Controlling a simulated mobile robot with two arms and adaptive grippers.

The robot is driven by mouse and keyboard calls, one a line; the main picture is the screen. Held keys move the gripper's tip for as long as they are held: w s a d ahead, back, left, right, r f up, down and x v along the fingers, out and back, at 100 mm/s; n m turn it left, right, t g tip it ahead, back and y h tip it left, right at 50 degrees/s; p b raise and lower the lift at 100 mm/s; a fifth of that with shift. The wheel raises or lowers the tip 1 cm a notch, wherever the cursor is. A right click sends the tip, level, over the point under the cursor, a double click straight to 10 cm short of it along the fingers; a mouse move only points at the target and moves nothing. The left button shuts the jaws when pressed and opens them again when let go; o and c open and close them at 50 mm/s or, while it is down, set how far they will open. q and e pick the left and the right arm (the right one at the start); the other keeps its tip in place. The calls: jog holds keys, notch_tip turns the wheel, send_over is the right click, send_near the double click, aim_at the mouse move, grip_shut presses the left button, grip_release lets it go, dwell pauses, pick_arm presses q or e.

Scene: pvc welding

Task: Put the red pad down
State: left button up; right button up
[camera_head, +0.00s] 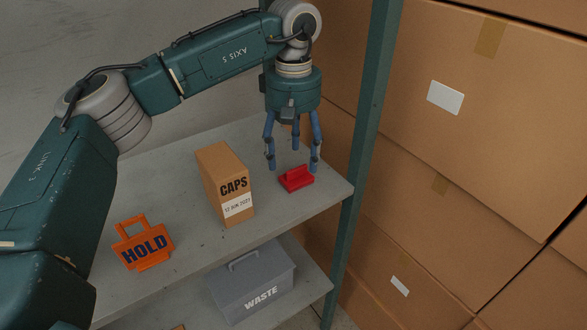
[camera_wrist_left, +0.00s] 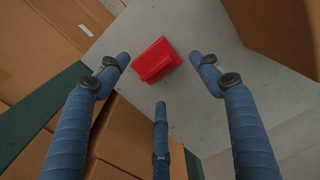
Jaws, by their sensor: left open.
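The red pad (camera_head: 296,179) lies on the grey shelf (camera_head: 285,210) near its right end, with its raised handle upward. My left gripper (camera_head: 293,165) is above the pad, its blue fingers spread open and pointing down. In the left wrist view the pad (camera_wrist_left: 156,60) rests on the shelf surface between the spread fingers (camera_wrist_left: 160,75), with gaps between it and each finger. Nothing is held. My right gripper is not in view.
A grey WASTE box (camera_head: 252,283) sits on the lower shelf. A green post (camera_head: 366,130) and stacked cartons (camera_head: 440,190) stand to the right.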

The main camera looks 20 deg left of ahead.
pick_arm(q)
notch_tip(320, 180, up, 7)
jog(key=shift+r, duration=0.2)
jog(key=shift+f, duration=0.1)
dwell(0.4)
